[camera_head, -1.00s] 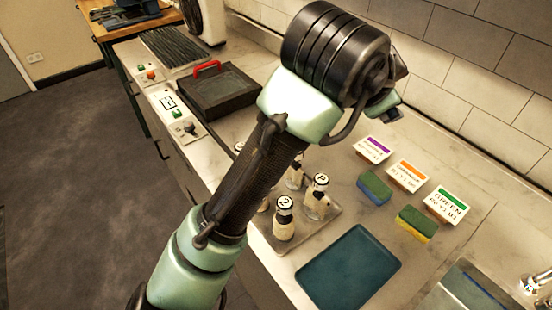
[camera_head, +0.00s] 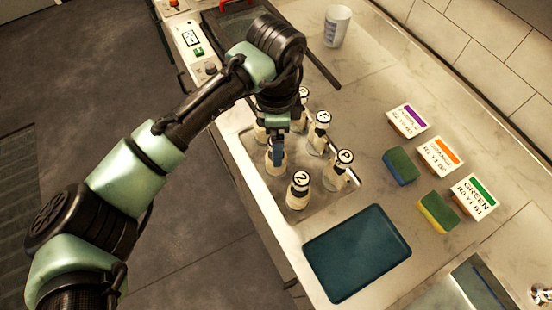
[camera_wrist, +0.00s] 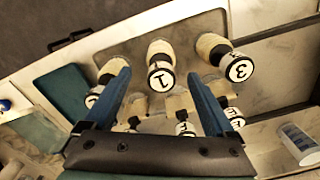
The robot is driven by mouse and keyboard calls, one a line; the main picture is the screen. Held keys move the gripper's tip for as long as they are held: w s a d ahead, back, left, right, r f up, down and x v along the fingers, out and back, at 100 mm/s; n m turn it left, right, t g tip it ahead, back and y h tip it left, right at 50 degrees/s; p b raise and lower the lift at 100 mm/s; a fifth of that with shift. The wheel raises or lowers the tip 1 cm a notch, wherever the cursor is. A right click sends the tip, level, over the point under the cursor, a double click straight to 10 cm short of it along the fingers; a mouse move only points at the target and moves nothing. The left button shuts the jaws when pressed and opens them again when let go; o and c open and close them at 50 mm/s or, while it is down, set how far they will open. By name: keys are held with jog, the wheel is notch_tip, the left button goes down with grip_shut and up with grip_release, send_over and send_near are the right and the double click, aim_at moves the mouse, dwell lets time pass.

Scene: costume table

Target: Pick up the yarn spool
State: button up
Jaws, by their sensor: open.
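Several cream yarn spools with black-rimmed, lettered or numbered caps stand on a tray (camera_head: 237,146). In the head view these include the spool marked 2 (camera_head: 299,191) and the spool marked P (camera_head: 339,172). My gripper (camera_head: 277,150) hangs over the tray's left side, its blue finger in front of a spool there. In the wrist view, my gripper (camera_wrist: 156,72) is open, with the spool marked 1 (camera_wrist: 160,70) between its blue fingertips in the picture. The spool marked 3 (camera_wrist: 228,62) stands to the right. Contact with any spool cannot be told.
A teal tray (camera_head: 357,252) lies in front of the spools. Two sponges (camera_head: 400,166) (camera_head: 438,212) and labelled containers (camera_head: 473,196) stand to the right. A white cup (camera_head: 336,26) stands at the back. Other spools crowd around my gripper.

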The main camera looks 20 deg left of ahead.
jog(key=p, duration=0.1)
send_over(273, 172)
jog(key=w, duration=0.2)
jog(key=f, duration=0.5)
jog(key=shift+w+a, duration=0.1)
jog(key=shift+a, duration=0.1)
grip_shut()
